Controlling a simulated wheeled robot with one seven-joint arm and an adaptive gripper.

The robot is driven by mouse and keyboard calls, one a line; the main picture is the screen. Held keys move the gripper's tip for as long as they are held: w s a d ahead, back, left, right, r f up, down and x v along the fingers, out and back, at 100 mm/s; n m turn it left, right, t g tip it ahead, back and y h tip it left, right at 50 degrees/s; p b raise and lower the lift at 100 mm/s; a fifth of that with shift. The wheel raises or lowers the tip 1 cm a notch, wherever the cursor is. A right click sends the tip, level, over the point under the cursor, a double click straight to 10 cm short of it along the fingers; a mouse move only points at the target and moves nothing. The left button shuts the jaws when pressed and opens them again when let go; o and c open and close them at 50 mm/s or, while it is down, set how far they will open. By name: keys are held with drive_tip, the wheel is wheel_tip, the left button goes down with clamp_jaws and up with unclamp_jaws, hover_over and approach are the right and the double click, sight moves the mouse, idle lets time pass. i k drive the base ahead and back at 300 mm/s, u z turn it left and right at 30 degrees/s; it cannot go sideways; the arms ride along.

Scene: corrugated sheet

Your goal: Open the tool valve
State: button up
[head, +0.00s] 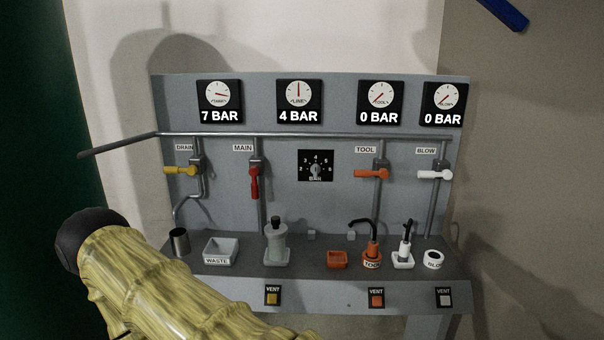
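The tool valve (380,166) sits on a vertical pipe under the TOOL label (366,150). Its orange handle (368,174) lies level, pointing left, across the pipe. The tool gauge (381,97) above reads 0 BAR. My arm, in a yellowish ribbed cover, fills the lower left of the head view. My gripper is not visible, so I cannot see its fingers or anything in them. Nothing touches the tool valve.
Other valves are drain, yellow and level (181,170), main, red and hanging down (254,183), and blow, white and level (434,174). A regulator dial (316,168) sits mid-panel. Bottles, trays and a cup (179,242) stand on the shelf (305,258) below.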

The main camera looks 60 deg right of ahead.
sight(383, 172)
drive_tip(key=u, duration=0.05)
drive_tip(key=k, duration=0.6)
drive_tip(key=z, duration=1.5)
